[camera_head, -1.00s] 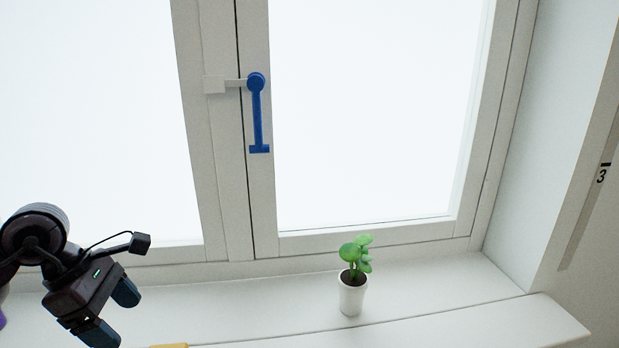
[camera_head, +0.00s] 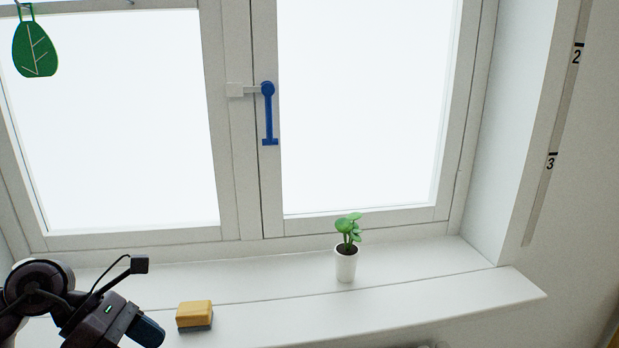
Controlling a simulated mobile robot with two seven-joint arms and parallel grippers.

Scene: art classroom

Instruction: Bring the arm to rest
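My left gripper (camera_head: 142,340) is at the lower left, in front of the window sill, with its arm coming in from the left edge. One dark blue finger shows, with no other finger against it and nothing between. The other finger is cut off by the bottom edge of the picture. The gripper looks open and empty. My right gripper is not in view.
A yellow and grey block (camera_head: 194,315) lies on the white sill (camera_head: 420,309), right of my gripper. A potted plant (camera_head: 346,262) stands farther right. The window's blue handle (camera_head: 269,115) points down. A green leaf ornament (camera_head: 34,48) hangs upper left.

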